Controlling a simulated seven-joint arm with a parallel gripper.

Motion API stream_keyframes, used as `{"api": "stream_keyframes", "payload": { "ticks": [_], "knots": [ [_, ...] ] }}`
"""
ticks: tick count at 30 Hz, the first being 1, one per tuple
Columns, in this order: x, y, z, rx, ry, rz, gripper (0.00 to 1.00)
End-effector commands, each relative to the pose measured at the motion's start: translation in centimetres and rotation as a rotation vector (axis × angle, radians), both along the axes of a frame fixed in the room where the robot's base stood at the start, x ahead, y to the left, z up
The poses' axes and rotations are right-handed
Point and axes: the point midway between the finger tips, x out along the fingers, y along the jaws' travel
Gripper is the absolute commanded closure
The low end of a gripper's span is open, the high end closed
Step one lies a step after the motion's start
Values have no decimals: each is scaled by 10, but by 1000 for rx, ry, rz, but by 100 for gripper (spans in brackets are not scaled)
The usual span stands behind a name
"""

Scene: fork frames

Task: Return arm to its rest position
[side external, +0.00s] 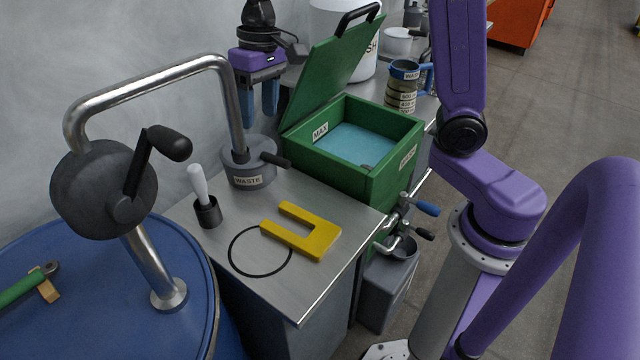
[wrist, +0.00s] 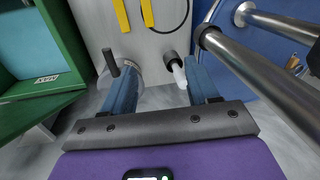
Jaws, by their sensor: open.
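My gripper (side external: 261,118) is purple with two blue fingers pointing down. It hangs at the back of the steel bench (side external: 330,274), behind the grey waste fitting (side external: 249,174) and left of the open green box (side external: 372,193). In the wrist view the fingers of my gripper (wrist: 162,68) are spread apart with nothing held between them. The white-handled tool in a dark cup (wrist: 178,72) shows beyond them, near the right finger. No rest position is marked in either view.
A bent steel pipe (side external: 150,80) with a crank rises from the blue drum (side external: 100,285), close left of my gripper. The raised green lid (side external: 330,75) is close on its right. A yellow U-shaped piece (side external: 318,240) and a black ring (side external: 233,262) lie on the bench.

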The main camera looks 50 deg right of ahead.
Motion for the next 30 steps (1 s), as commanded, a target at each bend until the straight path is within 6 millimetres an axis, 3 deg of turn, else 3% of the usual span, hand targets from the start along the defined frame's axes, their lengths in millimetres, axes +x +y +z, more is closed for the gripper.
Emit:
{"api": "stream_keyframes", "payload": {
  "ticks": [1,11,21,25,30],
  "knots": [
    [-18,-1,0,-3,-2,36,41],
    [-118,-4,-14,-54,-31,373,41],
    [-217,-35,-37,-104,-73,755,41],
    [-245,-50,-46,-117,-88,876,41],
    [-264,-63,-53,-128,-99,968,41]
  ]
}}
